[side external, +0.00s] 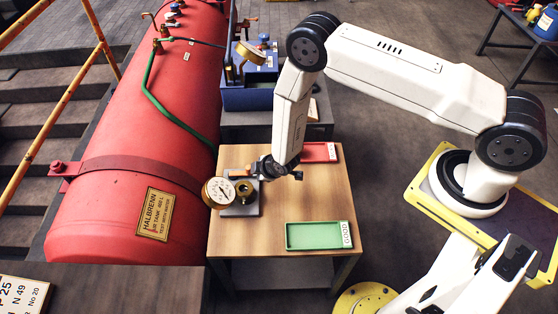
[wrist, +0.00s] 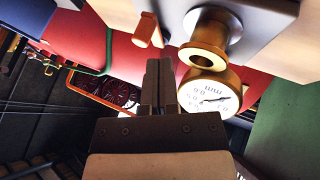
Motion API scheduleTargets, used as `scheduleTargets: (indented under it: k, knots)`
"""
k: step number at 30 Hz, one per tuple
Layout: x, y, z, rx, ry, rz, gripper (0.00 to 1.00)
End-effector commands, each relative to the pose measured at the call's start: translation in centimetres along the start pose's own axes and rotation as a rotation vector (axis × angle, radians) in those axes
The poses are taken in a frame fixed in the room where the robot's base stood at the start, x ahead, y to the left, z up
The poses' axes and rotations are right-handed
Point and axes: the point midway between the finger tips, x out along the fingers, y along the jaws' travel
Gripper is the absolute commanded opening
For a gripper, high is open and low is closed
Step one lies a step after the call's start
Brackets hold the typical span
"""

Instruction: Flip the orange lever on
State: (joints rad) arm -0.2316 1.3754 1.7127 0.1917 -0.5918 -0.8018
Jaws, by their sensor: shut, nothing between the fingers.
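An orange lever (wrist: 148,30) shows at the top of the wrist view, sticking out from a pale surface. My gripper (wrist: 159,62) is shut and empty, its fingertips just below the lever in that picture. I cannot tell whether they touch it. A brass fitting (wrist: 207,50) and a round white-faced gauge (wrist: 210,96) are right of the fingers. In the side view my gripper (side external: 262,168) is low over the wooden table, beside the gauge (side external: 218,193) and the fitting on its grey block (side external: 240,209).
A green tray (side external: 288,237) lies at the table's front right and a red tray (side external: 334,153) at its back right. A large red tank (side external: 115,200) borders the table's left. A blue unit (side external: 245,98) stands behind. The wood between the trays is clear.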

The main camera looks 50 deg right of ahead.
Motion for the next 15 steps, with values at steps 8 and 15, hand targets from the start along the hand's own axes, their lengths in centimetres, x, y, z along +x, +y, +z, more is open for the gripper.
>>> scheduleTargets:
  k: [8, 15]
  knots:
    - [2.7, 0.0, 0.1, 0.002, -0.001, 0.000, 0.00]
    - [4.1, 0.0, 0.1, 0.001, -0.001, 0.000, 0.00]
